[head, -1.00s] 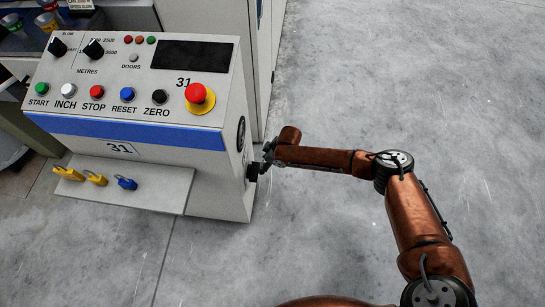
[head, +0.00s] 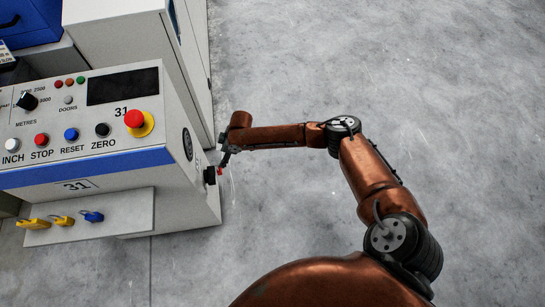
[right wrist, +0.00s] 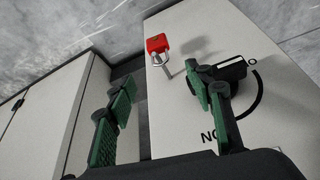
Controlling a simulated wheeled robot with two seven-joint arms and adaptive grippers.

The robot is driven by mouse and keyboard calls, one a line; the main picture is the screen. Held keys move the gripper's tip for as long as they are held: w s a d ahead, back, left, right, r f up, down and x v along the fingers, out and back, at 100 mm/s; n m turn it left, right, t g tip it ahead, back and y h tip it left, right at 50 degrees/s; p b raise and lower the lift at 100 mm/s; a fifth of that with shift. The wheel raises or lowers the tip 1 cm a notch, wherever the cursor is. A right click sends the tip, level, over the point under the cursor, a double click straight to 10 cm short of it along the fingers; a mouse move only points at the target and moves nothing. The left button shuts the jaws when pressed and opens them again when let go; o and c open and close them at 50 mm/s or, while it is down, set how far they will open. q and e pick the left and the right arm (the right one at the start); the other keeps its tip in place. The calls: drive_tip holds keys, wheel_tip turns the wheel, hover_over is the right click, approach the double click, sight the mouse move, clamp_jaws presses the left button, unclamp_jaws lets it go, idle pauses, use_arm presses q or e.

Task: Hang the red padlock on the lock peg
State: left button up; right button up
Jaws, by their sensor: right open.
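The red padlock (right wrist: 157,44) hangs by its shackle on the pale lock peg (right wrist: 165,71) on the machine's side panel, in the right wrist view, which looks upside down. Its shackle appears to be around the peg. In the head view the padlock is a small red spot (head: 220,171) beside the black switch. My right gripper (right wrist: 160,88) is open, its green-padded fingers spread apart, with padlock and peg beyond the gap and nothing held. In the head view the right gripper (head: 225,158) is small, close to the panel. My left gripper is not in view.
A black rotary switch (right wrist: 232,72) sits on the panel, partly behind a finger. The control console (head: 95,165) has a shelf (head: 125,215) with two yellow padlocks (head: 48,222) and a blue one (head: 91,216). Grey floor (head: 400,80) to the right is clear.

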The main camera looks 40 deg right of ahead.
drive_tip(key=s+a+f+g+y, duration=0.1)
drive_tip(key=s+a+f, duration=0.35)
drive_tip(key=s, duration=0.65)
drive_tip(key=s+a+f+g, duration=0.1)
drive_tip(key=s+a+f, duration=0.2)
drive_tip(key=s+a, duration=0.55)
drive_tip(key=s+a+f+g+y, duration=0.1)
drive_tip(key=s+a+f, duration=0.25)
drive_tip(key=s, duration=0.95)
drive_tip(key=s+d+r+m+h, duration=0.2)
drive_tip(key=s+d+r+m, duration=0.2)
drive_tip(key=s+d, duration=0.5)
drive_tip(key=s+d+r+m+h, duration=0.2)
drive_tip(key=s+d+r+m, duration=0.2)
drive_tip(key=s+d, duration=0.6)
drive_tip(key=s, duration=0.8)
drive_tip(key=shift+s+r+h, duration=0.15)
drive_tip(key=shift+s+h, duration=0.05)
drive_tip(key=shift+h, duration=0.1)
